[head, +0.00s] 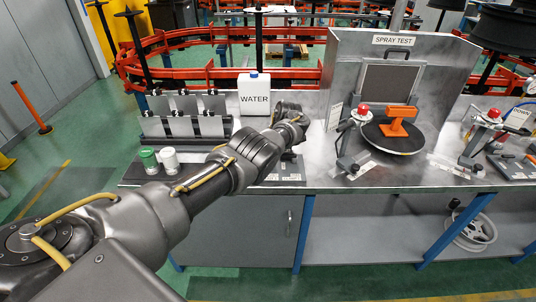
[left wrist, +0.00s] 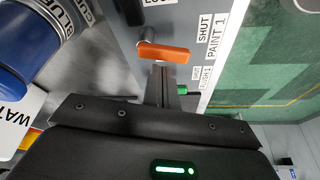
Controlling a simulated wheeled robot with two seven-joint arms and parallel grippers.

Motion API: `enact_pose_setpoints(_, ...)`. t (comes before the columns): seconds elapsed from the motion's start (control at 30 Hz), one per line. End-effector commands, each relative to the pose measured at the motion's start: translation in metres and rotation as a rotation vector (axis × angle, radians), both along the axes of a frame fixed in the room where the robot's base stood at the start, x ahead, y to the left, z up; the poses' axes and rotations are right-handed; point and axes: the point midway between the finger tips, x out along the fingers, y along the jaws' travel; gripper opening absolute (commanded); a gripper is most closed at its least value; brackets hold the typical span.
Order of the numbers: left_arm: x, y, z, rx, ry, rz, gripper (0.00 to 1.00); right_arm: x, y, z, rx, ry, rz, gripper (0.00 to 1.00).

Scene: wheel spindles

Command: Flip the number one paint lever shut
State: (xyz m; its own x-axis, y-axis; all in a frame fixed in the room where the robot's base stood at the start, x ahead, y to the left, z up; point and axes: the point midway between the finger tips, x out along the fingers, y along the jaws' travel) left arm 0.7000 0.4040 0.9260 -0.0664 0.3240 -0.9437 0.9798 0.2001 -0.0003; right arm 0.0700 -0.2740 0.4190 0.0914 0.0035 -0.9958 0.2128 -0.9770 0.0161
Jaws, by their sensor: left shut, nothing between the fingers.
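The orange lever (left wrist: 165,53) shows in the left wrist view, on a grey panel. Its handle extends from a pivot at its left end toward the right, below and left of labels reading SHUT and PAINT 1 (left wrist: 215,38). My left gripper (left wrist: 163,72) is shut and empty, its fingertips just below the lever in that view; I cannot tell whether they touch it. In the head view my left gripper's end (head: 291,120) is over the bench, left of the spray test booth, and my arm hides the lever. My right gripper is not in view.
A green knob (left wrist: 187,90) sits close to the right of the fingers. A white WATER jug (head: 254,97) stands behind my arm. The spray booth (head: 455,75) holds an orange part (head: 397,121) on a turntable. Green-capped and white-capped jars (head: 149,161) stand at the bench's left.

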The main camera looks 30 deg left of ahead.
Motion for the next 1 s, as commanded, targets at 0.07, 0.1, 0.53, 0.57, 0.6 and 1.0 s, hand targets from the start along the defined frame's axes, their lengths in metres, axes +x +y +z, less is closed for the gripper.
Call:
enact_pose_setpoints(0.07,0.002,-0.006,0.017,0.0,-0.003,-0.001,0.0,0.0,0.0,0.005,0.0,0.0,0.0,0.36)
enact_pose_setpoints(0.1,0.003,-0.008,0.024,0.0,-0.002,-0.002,0.0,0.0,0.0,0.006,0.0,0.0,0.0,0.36)
enact_pose_setpoints(0.53,0.006,-0.029,0.082,-0.001,0.0,-0.002,0.0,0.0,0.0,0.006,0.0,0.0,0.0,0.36)
enact_pose_setpoints(0.57,0.006,-0.029,0.084,-0.001,0.0,-0.002,0.0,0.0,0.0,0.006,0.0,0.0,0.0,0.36)
enact_pose_setpoints(0.6,0.006,-0.03,0.085,-0.001,0.001,-0.002,0.0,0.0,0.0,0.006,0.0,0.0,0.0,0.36)
enact_pose_setpoints(1.0,0.006,-0.03,0.086,-0.001,0.001,-0.002,0.0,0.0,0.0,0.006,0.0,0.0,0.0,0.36)
